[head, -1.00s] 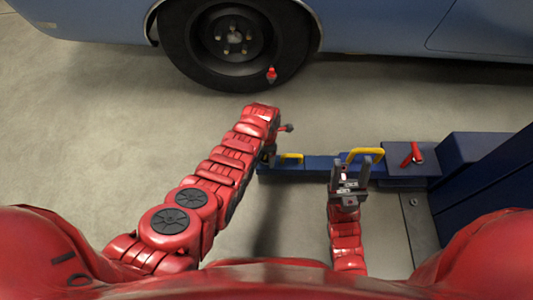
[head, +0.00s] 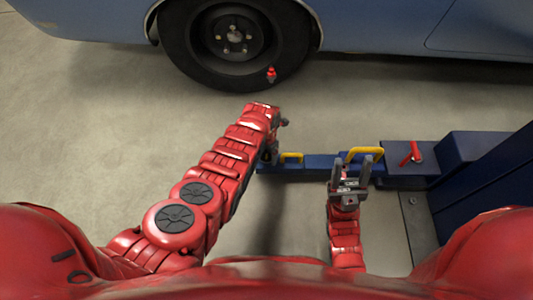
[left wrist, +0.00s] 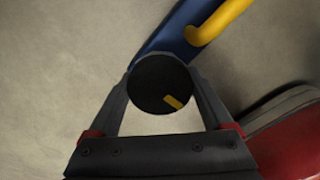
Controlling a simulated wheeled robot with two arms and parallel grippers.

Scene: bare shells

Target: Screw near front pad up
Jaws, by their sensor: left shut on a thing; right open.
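The near front pad (left wrist: 158,86) is a round black disc with a yellow mark at its lower right, seen in the left wrist view at the end of the blue lift arm (left wrist: 168,38). My left gripper (left wrist: 160,90) is shut on the pad, one finger on each side of it. In the head view the pad is hidden by my left arm, and my left gripper (head: 268,154) is mostly hidden at the arm's end. My right gripper (head: 350,172) is open and empty, fingers upward, just in front of the blue lift arm (head: 322,164).
Yellow handles (head: 364,152) sit on the lift arm. A red lever (head: 411,154) is near the blue post (head: 492,195) at right. Floor at left is clear.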

